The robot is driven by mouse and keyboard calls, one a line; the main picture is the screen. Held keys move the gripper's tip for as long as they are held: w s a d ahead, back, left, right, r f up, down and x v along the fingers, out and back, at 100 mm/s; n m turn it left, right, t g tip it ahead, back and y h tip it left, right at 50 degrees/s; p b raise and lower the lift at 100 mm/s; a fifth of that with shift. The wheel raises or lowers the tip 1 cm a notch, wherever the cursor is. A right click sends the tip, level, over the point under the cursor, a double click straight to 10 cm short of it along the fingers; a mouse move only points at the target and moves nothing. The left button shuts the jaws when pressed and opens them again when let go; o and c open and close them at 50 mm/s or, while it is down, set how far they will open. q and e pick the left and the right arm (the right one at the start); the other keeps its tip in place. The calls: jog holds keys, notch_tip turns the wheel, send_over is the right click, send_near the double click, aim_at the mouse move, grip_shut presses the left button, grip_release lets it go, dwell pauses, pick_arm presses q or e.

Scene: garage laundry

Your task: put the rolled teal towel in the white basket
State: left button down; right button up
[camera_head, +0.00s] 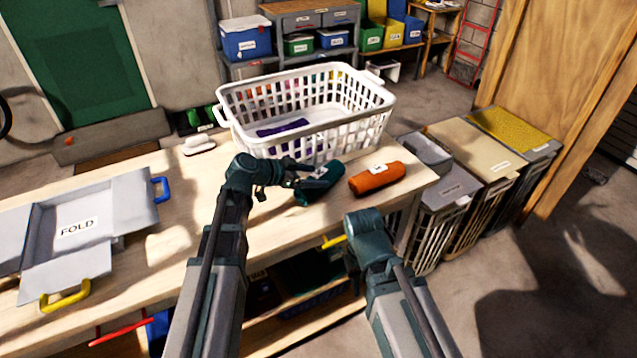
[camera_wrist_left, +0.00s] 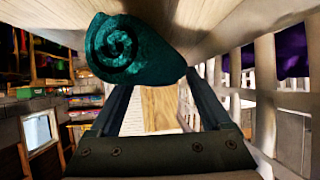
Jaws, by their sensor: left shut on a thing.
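The rolled teal towel (camera_head: 321,180) is on or just over the wooden table, in front of the white basket. My left gripper (camera_head: 300,178) is shut on it; in the left wrist view the towel's spiral end (camera_wrist_left: 135,48) shows between the fingers. The white basket (camera_head: 345,135) stands upright on the table behind, with a purple item (camera_head: 284,128) inside. In the left wrist view its lattice wall (camera_wrist_left: 262,120) is close on the right. My right arm (camera_head: 370,235) is low in front of the table; its fingertips are not clearly visible.
A rolled orange towel (camera_head: 377,180) lies just right of the teal one. A grey folding board (camera_head: 88,222) is on the table's left, and a white brush-like item (camera_head: 198,144) lies left of the basket. Lidded hampers (camera_head: 445,190) stand right of the table.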

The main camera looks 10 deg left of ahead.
pick_arm(q)
jog(key=shift+f, duration=0.2)
jog(key=shift+a+r, duration=0.1)
grip_release()
jog(key=shift+s+a+r+p, duration=0.1)
jog(key=shift+s+r+p, duration=0.1)
jog(key=shift+p, duration=0.15)
jog(key=p+v, duration=0.5)
jog(key=v, duration=0.6)
jog(key=shift+a, duration=0.25)
